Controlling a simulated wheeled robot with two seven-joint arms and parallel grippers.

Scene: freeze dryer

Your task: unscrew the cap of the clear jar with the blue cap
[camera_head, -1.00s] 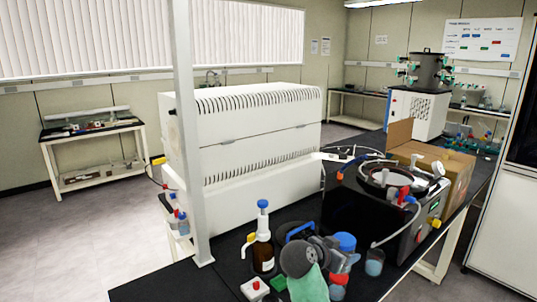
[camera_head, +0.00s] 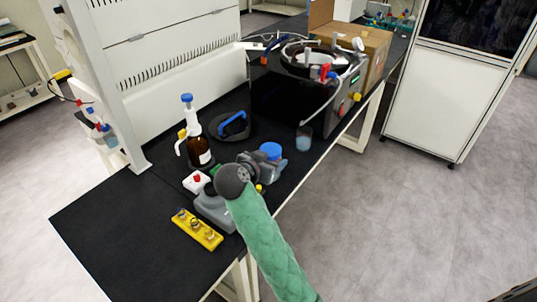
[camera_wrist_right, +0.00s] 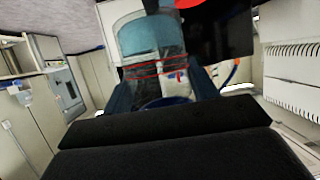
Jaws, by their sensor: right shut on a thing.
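The clear jar's blue cap (camera_head: 270,150) shows in the head view near the table's right edge. The jar's body below it is mostly hidden by my right gripper (camera_head: 271,166). My right arm, in a green sleeve, comes in from the bottom. The right gripper is shut on the jar; whether the fingers press on cap or body cannot be told. In the right wrist view, clear glass with red lines (camera_wrist_right: 158,68) stands just beyond the dark fingers, with a blue rim (camera_wrist_right: 165,102) partly hidden behind the black gripper body. My left gripper is not in view.
A beaker of bluish liquid (camera_head: 304,139) stands beyond the jar. A brown bottle (camera_head: 200,152), a blue-handled object (camera_head: 233,126), a red-button box (camera_head: 197,181) and a yellow block (camera_head: 197,230) are nearby. The table's front left (camera_head: 110,220) is clear.

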